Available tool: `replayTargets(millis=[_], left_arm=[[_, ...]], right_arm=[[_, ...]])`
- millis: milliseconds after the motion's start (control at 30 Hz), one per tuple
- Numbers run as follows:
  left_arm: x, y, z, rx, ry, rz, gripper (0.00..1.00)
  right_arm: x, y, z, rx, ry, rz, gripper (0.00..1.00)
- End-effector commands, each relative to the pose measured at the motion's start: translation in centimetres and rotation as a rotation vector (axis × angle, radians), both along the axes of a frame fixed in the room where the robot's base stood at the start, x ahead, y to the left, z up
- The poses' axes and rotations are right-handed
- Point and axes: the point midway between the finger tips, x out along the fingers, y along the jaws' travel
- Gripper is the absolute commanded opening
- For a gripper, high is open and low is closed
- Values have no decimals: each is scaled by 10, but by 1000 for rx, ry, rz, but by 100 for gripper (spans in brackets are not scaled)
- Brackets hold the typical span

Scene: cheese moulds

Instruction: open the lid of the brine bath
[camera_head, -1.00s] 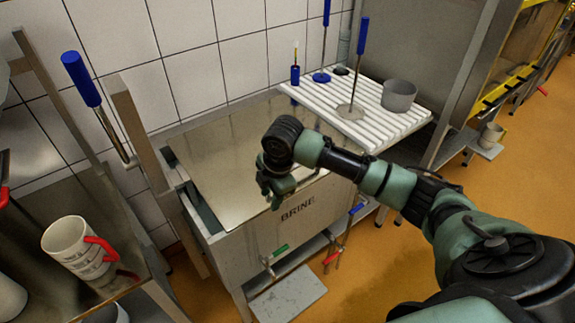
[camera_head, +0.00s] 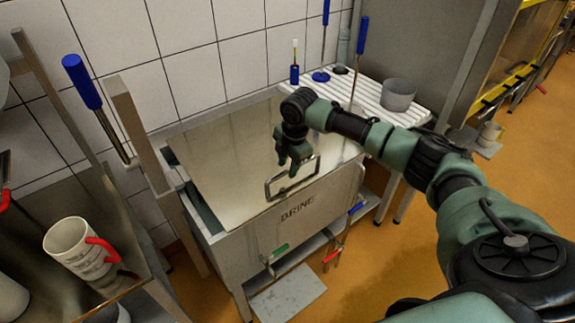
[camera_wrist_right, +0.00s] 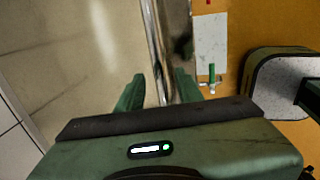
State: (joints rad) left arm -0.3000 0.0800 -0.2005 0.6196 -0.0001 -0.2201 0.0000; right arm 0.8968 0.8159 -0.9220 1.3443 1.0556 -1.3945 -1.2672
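The brine bath (camera_head: 300,222) is a steel tank marked BRINE. Its lid (camera_head: 220,165) is a flat, shiny steel sheet lying over the top. A rectangular bar handle (camera_head: 268,187) is at the lid's front edge. My right gripper (camera_head: 291,172) points down at the handle, its fingers overlapping the bar in the head view. In the right wrist view my right gripper (camera_wrist_right: 158,84) is open, with a narrow metal bar or edge running between its fingers. I cannot tell whether they touch the handle. The lid also shows there (camera_wrist_right: 75,60). My left gripper is out of view.
A white slatted board (camera_head: 418,116) with a grey pot (camera_head: 398,94) and blue-handled tools stands behind right. A shelf with a red-handled white mug (camera_head: 72,246) is at left. Orange floor lies right.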

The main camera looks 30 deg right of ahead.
Motion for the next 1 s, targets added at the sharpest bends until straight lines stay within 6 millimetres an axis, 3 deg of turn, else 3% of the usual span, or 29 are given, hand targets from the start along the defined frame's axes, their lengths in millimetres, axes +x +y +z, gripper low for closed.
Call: replayTargets(millis=[367, 500, 1000], left_arm=[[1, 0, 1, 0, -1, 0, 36], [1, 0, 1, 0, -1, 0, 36], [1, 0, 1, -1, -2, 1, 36]], right_arm=[[2, 0, -9, -1, -1, 1, 36], [2, 0, -9, -1, 0, 0, 0], [1, 0, -8, -1, 0, 0, 0]])
